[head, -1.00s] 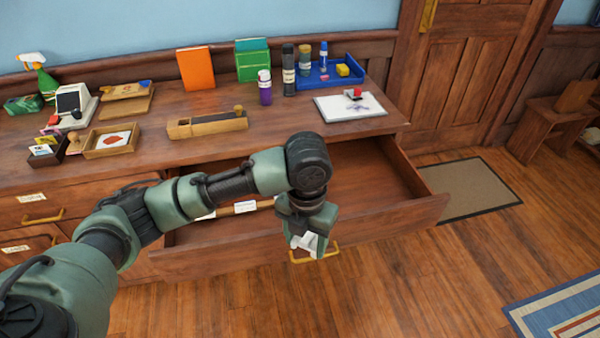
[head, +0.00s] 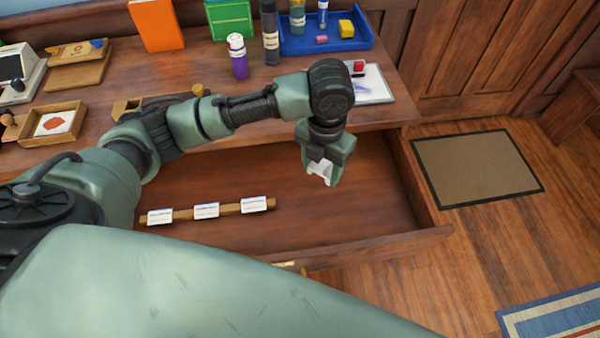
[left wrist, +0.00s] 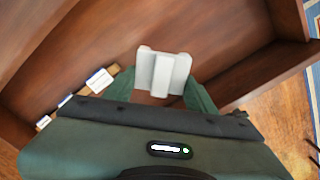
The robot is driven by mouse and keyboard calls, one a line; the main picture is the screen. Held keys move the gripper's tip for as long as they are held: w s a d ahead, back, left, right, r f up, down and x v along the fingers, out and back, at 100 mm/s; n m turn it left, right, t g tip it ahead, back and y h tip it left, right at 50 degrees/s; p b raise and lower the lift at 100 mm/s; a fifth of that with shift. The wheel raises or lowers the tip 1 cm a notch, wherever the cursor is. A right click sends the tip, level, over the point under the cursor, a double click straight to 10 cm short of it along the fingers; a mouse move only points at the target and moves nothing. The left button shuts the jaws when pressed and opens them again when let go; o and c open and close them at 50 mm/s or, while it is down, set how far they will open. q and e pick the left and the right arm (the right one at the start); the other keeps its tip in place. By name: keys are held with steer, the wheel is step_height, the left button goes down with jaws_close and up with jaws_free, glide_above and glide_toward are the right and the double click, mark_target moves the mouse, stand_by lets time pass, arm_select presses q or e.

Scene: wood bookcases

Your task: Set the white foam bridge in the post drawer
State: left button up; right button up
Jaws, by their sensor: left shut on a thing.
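My left gripper (head: 324,172) is shut on the white foam bridge (head: 322,170) and holds it over the right part of the open post drawer (head: 290,225). In the left wrist view the bridge (left wrist: 163,72) shows as a white block with a raised middle, between the green fingers, with the drawer floor (left wrist: 110,50) behind it. I cannot tell how high above the floor it is. A wooden strip with white labels (head: 206,210) lies in the drawer's left part. My right gripper is not in view.
The drawer front (head: 400,243) and right side wall (head: 412,185) rim the space. The drawer floor around the bridge is clear.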

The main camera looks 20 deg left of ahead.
mark_target(316, 210)
arm_select(q)
step_height(316, 210, down, 18)
steer(key=shift+s+r, duration=0.1)
steer(key=shift+r, duration=0.05)
stand_by(0.3)
steer(key=shift+b, duration=0.35)
steer(key=o, duration=1.3)
step_height(316, 210, up, 12)
steer(key=shift+p, duration=0.35)
